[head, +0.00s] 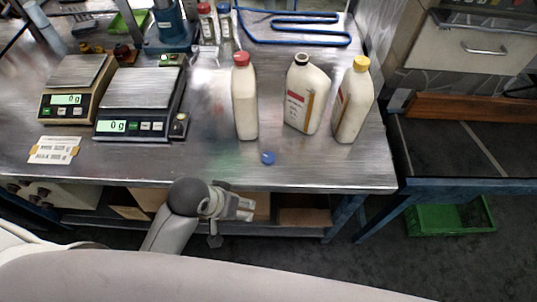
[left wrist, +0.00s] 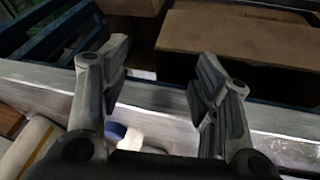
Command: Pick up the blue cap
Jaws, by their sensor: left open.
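The small blue cap (head: 267,157) lies on the metal table (head: 200,168) close to its front edge, in front of the white bottles. A blue patch, probably the cap (left wrist: 116,131), shows beside the left finger in the left wrist view, partly hidden by it. My left gripper (head: 247,208) is in front of the table edge, nearer to me than the cap and slightly left of it. In the left wrist view, the fingers of the left gripper (left wrist: 165,78) are spread with nothing between them. My right gripper is not in view.
White bottles with a red cap (head: 242,59), a black cap (head: 302,58) and a yellow cap (head: 361,64) stand behind the blue cap. Two scales (head: 138,100) stand at the left, with a label card (head: 54,150) in front. Table surface around the blue cap is clear.

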